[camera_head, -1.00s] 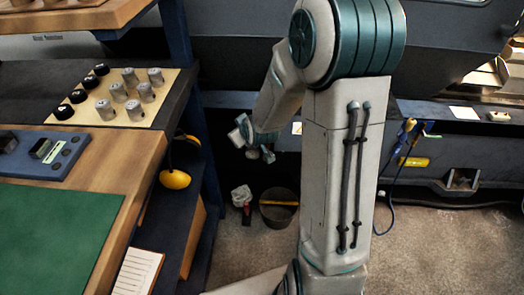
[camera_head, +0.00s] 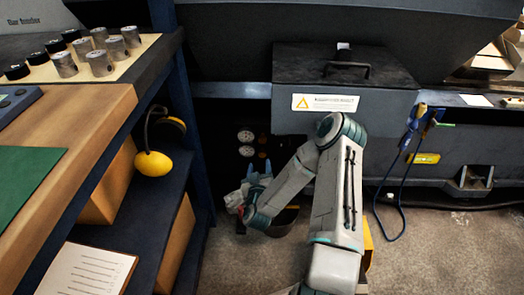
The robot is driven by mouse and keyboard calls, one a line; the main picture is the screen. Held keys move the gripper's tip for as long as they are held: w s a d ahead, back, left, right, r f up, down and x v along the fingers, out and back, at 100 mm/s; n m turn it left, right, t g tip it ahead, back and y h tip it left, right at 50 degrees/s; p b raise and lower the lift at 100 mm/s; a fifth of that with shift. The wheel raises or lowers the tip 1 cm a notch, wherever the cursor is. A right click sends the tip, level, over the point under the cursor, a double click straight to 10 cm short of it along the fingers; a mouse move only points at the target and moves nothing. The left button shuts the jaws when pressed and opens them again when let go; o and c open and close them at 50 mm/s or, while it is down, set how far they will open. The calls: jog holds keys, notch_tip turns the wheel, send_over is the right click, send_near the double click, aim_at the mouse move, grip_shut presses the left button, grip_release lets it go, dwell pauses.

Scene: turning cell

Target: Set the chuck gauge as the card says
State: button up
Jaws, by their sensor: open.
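A white lined sheet (camera_head: 88,270) on a brown board, perhaps the card, shows at the bottom left beside the bench; its writing is too small to read. I cannot make out a chuck gauge or its setting in this view. My gripper (camera_head: 236,198) is low in the gap between the bench and the dark machine, in front of the machine's base. It is small and partly hidden by my own wrist. It is open, and I see nothing held in it.
Metal cylinders (camera_head: 101,62) and black knobs (camera_head: 55,46) stand on the bench (camera_head: 95,112). A blue cable (camera_head: 402,185) hangs from the machine. Floor is clear at right.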

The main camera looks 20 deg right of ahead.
aim_at(262, 141)
jog(key=b+x, duration=0.1)
jog(key=x, duration=0.3)
jog(key=b+x, duration=0.1)
jog(key=x, duration=0.3)
jog(key=b+x, duration=0.2)
jog(key=x, duration=0.2)
jog(key=shift+w+d+f, duration=0.2)
jog(key=shift+d, duration=0.2)
jog(key=shift+w+d+r, duration=0.1)
jog(key=shift+w+d, duration=0.1)
jog(key=shift+w, duration=0.25)
jog(key=c, duration=1)
jog(key=shift+a, duration=0.15)
